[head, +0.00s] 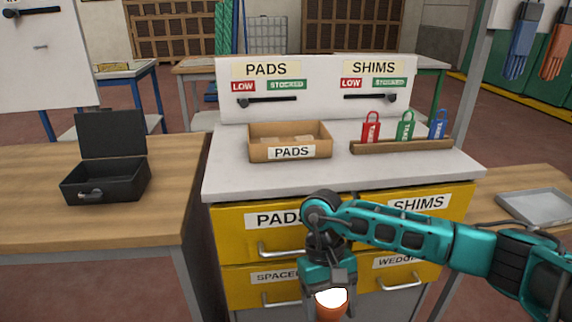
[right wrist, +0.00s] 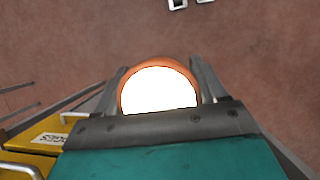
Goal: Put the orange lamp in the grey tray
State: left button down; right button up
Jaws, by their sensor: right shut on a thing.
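The orange lamp (head: 330,304) is at the bottom centre of the head view, its round face glowing white. My right gripper (head: 329,288) points down in front of the yellow drawers and is shut on the lamp. In the right wrist view the lamp (right wrist: 158,88) sits between the two fingers of the gripper (right wrist: 160,85), above the reddish floor. The grey tray (head: 540,206) lies on the wooden table at the right edge of the head view, partly cut off, and its visible part looks empty. My left gripper is not in view.
A yellow drawer cabinet (head: 345,206) with a light top stands close behind my right arm. On it are a PADS box (head: 290,153) and a wooden rack (head: 402,147) with red, green and blue tags. An open black case (head: 106,180) sits on the left table.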

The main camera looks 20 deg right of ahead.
aim_at(542, 209)
jog(key=i+l+z, duration=0.1)
jog(key=l+z, duration=0.25)
jog(key=l, duration=3.55)
